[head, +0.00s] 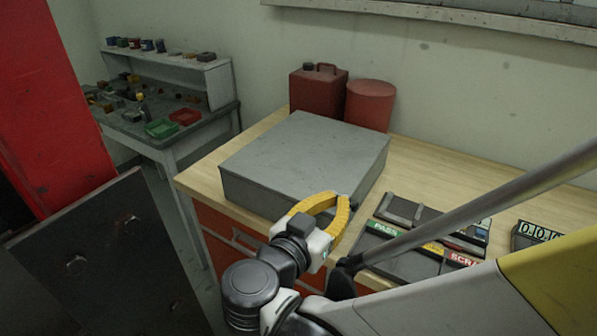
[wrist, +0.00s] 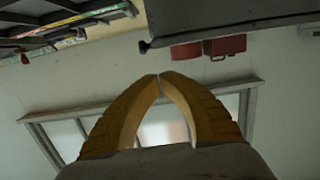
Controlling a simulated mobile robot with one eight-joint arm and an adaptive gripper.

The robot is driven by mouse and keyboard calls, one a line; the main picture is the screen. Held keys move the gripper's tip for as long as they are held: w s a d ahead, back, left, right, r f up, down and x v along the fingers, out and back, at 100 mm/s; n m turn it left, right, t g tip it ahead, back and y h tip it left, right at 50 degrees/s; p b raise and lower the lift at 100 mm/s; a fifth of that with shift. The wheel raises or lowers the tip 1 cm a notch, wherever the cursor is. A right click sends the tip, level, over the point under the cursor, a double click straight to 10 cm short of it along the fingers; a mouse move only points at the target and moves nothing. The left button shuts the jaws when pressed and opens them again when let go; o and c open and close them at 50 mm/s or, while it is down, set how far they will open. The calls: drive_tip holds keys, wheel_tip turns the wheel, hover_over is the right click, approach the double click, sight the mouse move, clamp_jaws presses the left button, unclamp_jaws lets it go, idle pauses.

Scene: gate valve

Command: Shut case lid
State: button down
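The grey case (head: 300,155) sits on the wooden workbench in the head view. Its flat lid (head: 310,140) lies level on top and looks down all round, though no clear seam shows. Part of the case also shows upside down at the top of the wrist view (wrist: 200,18). My gripper (head: 347,199) has yellow curved fingers and is at the case's front right corner, hiding a little of it. In the wrist view the fingertips (wrist: 161,75) meet with nothing between them. I cannot tell whether the fingers touch the case.
A red jerrycan (head: 316,90) and a red drum (head: 369,104) stand behind the case. Dark labelled trays (head: 425,225) lie on the bench to its right. A side table (head: 165,128) with small parts stands at left. A dark bolted plate (head: 100,260) is at front left.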

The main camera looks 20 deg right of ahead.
drive_tip(key=s+a+f, duration=0.3)
drive_tip(key=s+a, duration=0.2)
drive_tip(key=a, duration=0.2)
drive_tip(key=d+f+n+g+y, duration=0.45)
drive_tip(key=f+n+y, duration=0.25)
drive_tip(key=n+y, duration=0.25)
drive_tip(key=shift+w+a+r+n+t+y+b, duration=0.15)
drive_tip(key=shift+a+r+t+y, duration=0.1)
drive_tip(key=shift+r+y, duration=0.4)
drive_tip(key=shift+a+r+n+t+y+b, duration=0.15)
drive_tip(key=shift+a+r+t+y, duration=0.15)
drive_tip(key=shift+r+y, duration=0.3)
drive_tip(key=shift+w+a+r+n+t+y+b, duration=0.15)
drive_tip(key=shift+a+r+t+y, duration=0.1)
drive_tip(key=shift+r+y, duration=0.35)
drive_tip(key=shift+r, duration=0.1)
